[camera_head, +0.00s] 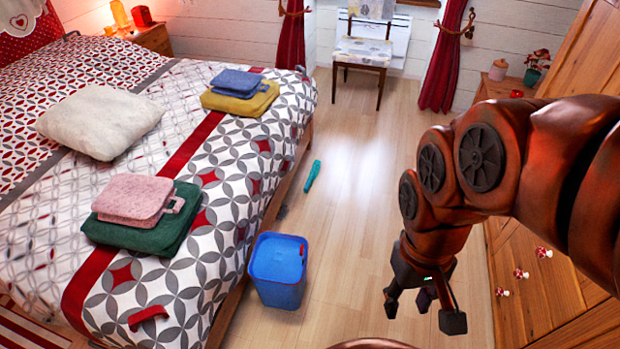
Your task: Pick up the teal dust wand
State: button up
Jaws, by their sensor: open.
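The teal dust wand (312,175) lies on the wooden floor beside the bed, beyond the blue bin. My gripper (423,306) hangs at the lower right of the head view, fingers pointing down. It is open and empty. It is well to the right of the wand and nearer to me, apart from it.
A blue bin (277,270) stands on the floor by the bed (160,290), between me and the wand. A small dark object (282,211) lies near the bed's edge. A chair (362,52) stands at the back. Wooden drawers (530,260) line the right. The middle floor is clear.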

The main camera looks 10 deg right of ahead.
aim_at(314, 172)
jog(key=u, duration=0.1)
jog(key=k, duration=0.25)
jog(key=z, duration=0.6)
jog(key=i, duration=3.25)
jog(key=u, duration=2.8)
